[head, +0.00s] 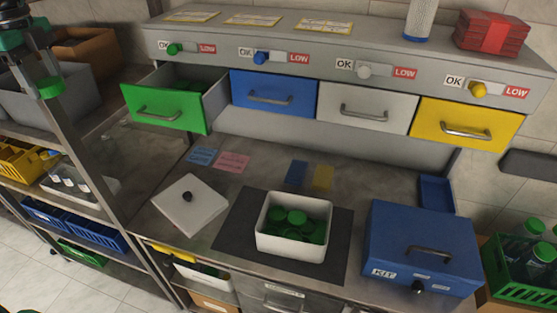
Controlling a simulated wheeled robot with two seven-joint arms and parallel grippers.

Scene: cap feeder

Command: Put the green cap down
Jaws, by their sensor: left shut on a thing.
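My left gripper (47,80) is at the upper left of the head view, pointing down and shut on a green cap (50,90). The cap is held up in front of the shelf rack, left of the open green drawer (160,112). Dark green contents show inside that drawer. A white bin (296,250) with several green caps (297,218) stands on a dark mat (234,235) on the worktop. My right gripper is not in view.
A white lid (190,210) with a black knob lies left of the mat. A blue KIT box (422,245) stands to the right. Blue (273,93), white (366,106) and yellow (466,124) drawers are shut. Green crate (520,290) with bottles stands far right.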

